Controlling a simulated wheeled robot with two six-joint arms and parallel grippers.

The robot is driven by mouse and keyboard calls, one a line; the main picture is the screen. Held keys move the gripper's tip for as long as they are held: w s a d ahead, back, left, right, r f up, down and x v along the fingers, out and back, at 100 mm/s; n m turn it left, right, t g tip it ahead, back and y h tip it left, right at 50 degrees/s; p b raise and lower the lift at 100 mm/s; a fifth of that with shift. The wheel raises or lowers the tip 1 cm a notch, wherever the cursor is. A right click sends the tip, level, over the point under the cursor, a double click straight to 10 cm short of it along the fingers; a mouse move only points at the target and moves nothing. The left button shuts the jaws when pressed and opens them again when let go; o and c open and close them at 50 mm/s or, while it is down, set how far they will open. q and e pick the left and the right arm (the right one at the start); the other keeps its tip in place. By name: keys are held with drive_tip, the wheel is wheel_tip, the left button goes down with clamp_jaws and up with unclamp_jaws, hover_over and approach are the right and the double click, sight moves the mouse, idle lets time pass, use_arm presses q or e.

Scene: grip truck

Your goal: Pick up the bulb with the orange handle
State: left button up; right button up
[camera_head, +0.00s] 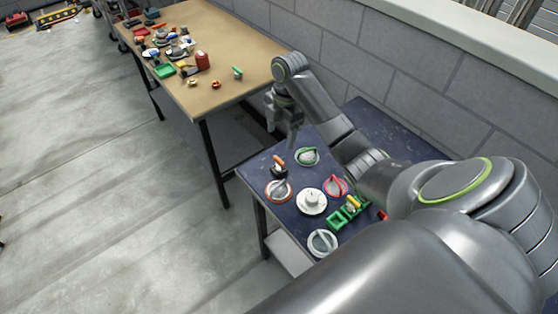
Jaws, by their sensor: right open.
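A small item with an orange handle (278,162) lies near the far left edge of the dark blue table (370,122). It is too small to tell if it is the bulb. A dark piece sits just below it, touching or very close. My right gripper (288,135) hangs above the far left side of this table, pointing down. It is open, with nothing seen in it, and is up and slightly right of the orange handle in the picture. My left gripper is not in view.
An orange-rimmed round dish (278,190), a green-rimmed one (306,156), a red-rimmed one (335,187), a white plate with a cup (311,201), a grey-white dish (322,243) and a green tray (337,221) crowd the blue table. A cluttered tan table (225,45) stands beyond. A block wall borders the right.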

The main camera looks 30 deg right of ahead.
sight(279, 159)
drive_tip(key=f+b, duration=0.2)
drive_tip(key=f, duration=0.1)
drive_tip(key=a+f+b, duration=0.1)
drive_tip(key=f, duration=0.1)
drive_tip(key=shift+s, duration=0.15)
drive_tip(key=shift+f, duration=0.55)
drive_tip(key=f, duration=0.2)
drive_tip(key=s+f+p, duration=0.1)
drive_tip(key=f, duration=0.1)
drive_tip(key=shift+a+f, duration=0.1)
drive_tip(key=shift+a, duration=0.15)
drive_tip(key=shift+w+f, duration=0.15)
drive_tip(key=shift+f, duration=0.15)
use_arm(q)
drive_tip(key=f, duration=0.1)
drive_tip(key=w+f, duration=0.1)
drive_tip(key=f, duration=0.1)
use_arm(e)
drive_tip(key=c, duration=1.1)
